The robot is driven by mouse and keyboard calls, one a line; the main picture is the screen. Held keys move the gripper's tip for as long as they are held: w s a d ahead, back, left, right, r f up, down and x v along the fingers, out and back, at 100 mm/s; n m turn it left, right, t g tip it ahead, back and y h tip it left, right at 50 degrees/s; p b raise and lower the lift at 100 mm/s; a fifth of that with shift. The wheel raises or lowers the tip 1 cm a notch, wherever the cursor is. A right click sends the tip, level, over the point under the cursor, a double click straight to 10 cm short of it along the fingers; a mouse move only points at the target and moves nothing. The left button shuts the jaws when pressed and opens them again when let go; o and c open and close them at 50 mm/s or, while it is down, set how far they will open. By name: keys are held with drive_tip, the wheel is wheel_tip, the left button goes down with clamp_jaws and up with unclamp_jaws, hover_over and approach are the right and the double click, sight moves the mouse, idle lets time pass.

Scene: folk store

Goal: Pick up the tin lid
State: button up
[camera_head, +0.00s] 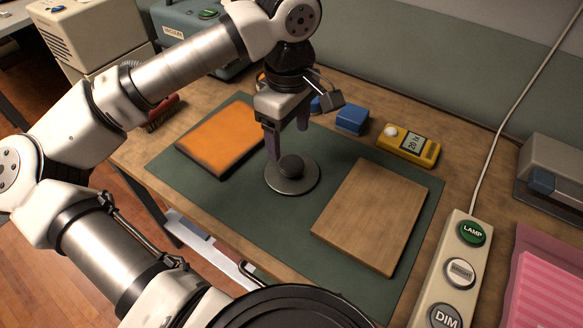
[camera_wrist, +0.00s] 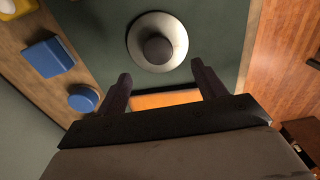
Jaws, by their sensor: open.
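The tin lid (camera_head: 307,184) is a round grey disc with a dark round knob in its middle. It lies flat on the green mat (camera_head: 330,160), between an orange panel and a wooden board. In the wrist view the lid (camera_wrist: 136,42) is at the top centre, just beyond the fingertips. My gripper (camera_head: 288,144) points down, open and empty, above the mat and close to the lid's far side. Both fingers of my gripper (camera_wrist: 160,71) show in the wrist view, spread apart, with the lid whole and not between them.
The orange panel (camera_head: 220,137) is left of the lid; the wooden board (camera_head: 372,215) is right. A blue block (camera_head: 351,119), a yellow meter (camera_head: 408,146) and a blue round thing (camera_wrist: 83,98) are along the back. A switch strip (camera_head: 453,270) and pink tray (camera_head: 545,290) are right.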

sight(292, 163)
drive_tip(key=shift+d+f+p, duration=0.15)
drive_tip(key=shift+f+p, duration=0.1)
drive_tip(key=shift+f, duration=1.55)
drive_tip(key=shift+d+f+p, duration=0.15)
drive_tip(key=shift+f+p, duration=0.1)
drive_tip(key=shift+f, duration=1.5)
drive_tip(key=c, duration=1.1)
